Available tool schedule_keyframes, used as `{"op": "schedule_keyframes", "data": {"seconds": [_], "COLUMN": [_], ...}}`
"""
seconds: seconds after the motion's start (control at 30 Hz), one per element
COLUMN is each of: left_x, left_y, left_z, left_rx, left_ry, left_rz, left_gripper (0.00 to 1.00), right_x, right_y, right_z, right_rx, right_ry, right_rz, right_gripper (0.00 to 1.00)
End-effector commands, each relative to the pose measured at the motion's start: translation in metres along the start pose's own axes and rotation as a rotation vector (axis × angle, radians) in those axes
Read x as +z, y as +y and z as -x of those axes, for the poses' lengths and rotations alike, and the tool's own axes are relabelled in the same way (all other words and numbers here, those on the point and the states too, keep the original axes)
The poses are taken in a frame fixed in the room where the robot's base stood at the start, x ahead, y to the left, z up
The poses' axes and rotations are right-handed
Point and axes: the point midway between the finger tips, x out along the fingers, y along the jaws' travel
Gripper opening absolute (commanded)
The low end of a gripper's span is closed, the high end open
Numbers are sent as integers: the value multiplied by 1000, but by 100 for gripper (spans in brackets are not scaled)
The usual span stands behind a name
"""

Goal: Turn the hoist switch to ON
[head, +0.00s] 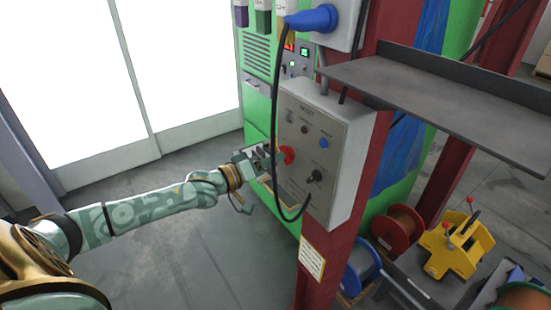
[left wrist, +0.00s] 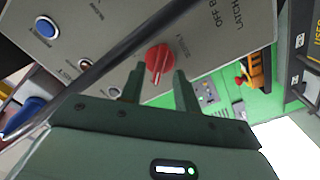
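A grey control box (head: 319,160) is mounted on a dark red post. On its front is a red rotary knob (head: 287,154), which shows large in the left wrist view (left wrist: 158,58) with a pale line on its handle. My left gripper (head: 266,153) is right at the knob. In the left wrist view its two fingers (left wrist: 159,78) are apart, one on each side of the knob's lower part; I cannot tell whether they touch it. Small lettering by the knob is too blurred to read surely. My right gripper is not in view.
A black cable (head: 275,110) loops down in front of the box, close to my left gripper. The box also has a blue button (head: 324,143) and a black selector (head: 314,176). A grey shelf (head: 430,90) juts out at right. Open floor lies left.

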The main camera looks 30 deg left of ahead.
Motion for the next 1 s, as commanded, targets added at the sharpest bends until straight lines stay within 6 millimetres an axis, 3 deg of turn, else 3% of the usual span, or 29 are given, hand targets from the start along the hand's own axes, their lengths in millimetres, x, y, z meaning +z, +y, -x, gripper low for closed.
{"op": "schedule_keyframes", "data": {"seconds": [0.13, 0.43, 0.57, 1.0], "left_x": [-1, 0, 0, -1], "left_y": [1, 0, 0, 1], "left_z": [-12, -14, -14, -14], "left_rx": [1, 0, 0, 0], "left_ry": [1, -1, 0, 0], "left_rz": [-1, -1, -1, -50], "left_gripper": [32, 32, 0, 0], "right_x": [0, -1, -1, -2], "right_y": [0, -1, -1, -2], "right_z": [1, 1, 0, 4], "right_rx": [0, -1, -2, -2], "right_ry": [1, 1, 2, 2], "right_rz": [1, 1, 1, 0], "right_gripper": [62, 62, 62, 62]}}
